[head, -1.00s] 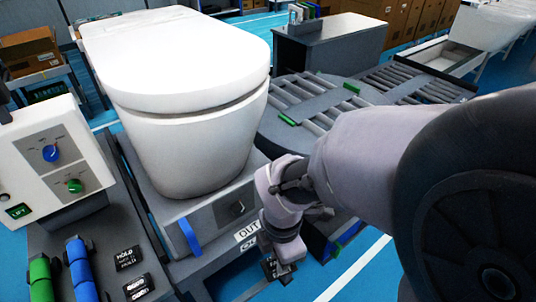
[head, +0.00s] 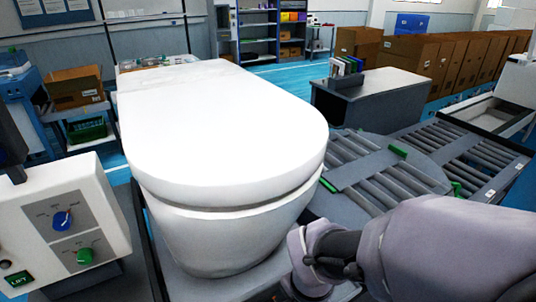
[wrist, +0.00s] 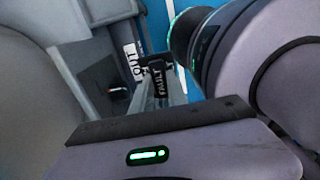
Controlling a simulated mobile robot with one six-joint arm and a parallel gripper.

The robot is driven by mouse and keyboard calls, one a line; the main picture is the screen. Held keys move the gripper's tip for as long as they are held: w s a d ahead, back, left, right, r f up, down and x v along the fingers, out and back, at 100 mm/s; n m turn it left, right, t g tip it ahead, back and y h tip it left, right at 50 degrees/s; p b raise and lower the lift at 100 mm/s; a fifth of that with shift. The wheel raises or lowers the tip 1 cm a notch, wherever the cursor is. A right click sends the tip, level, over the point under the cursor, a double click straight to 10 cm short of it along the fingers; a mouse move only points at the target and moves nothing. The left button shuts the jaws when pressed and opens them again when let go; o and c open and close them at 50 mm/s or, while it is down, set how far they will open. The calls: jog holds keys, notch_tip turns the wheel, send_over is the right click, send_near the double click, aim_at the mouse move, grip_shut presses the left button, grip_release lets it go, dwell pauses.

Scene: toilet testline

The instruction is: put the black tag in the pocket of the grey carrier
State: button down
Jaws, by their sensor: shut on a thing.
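In the wrist view, a black tag (wrist: 157,78) with white lettering reading "FAULT" is at the far end of my gripper (wrist: 157,92). My gripper is shut on it; the fingers are mostly hidden behind the gripper body. The grey carrier (wrist: 88,62) is to the left of the tag, with a white "OUT" label (wrist: 132,62) close beside it. In the head view, the carrier (head: 172,268) shows only partly under the white toilet (head: 222,130). The gripper and tag are out of the head view. I cannot make out the pocket opening.
A control box (head: 70,225) with blue and green knobs stands at the left. Grey roller conveyors (head: 400,180) lie to the right of the toilet. A grey cabinet (head: 375,100) and cardboard boxes (head: 440,60) stand farther back. Blue floor shows around them.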

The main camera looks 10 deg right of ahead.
jog(key=w+d+p, duration=0.2)
jog(key=w+d, duration=0.1)
jog(key=d, duration=0.1)
jog(key=w+d+f+p, duration=0.1)
jog(key=w+d+p, duration=0.2)
jog(key=d, duration=0.1)
jog(key=w+d+p, duration=0.3)
jog(key=w+d, duration=0.1)
jog(key=shift+f, duration=0.25)
jog(key=f, duration=0.1)
jog(key=f+b, duration=0.2)
jog(key=shift+w+d+f, duration=0.2)
jog(key=shift+w+f, duration=0.05)
jog(key=shift+f, duration=0.15)
jog(key=shift+r, duration=0.2)
jog(key=shift+f, duration=0.25)
jog(key=c, duration=1.3)
grip_release()
jog(key=shift+r, duration=0.1)
jog(key=shift+r, duration=0.1)
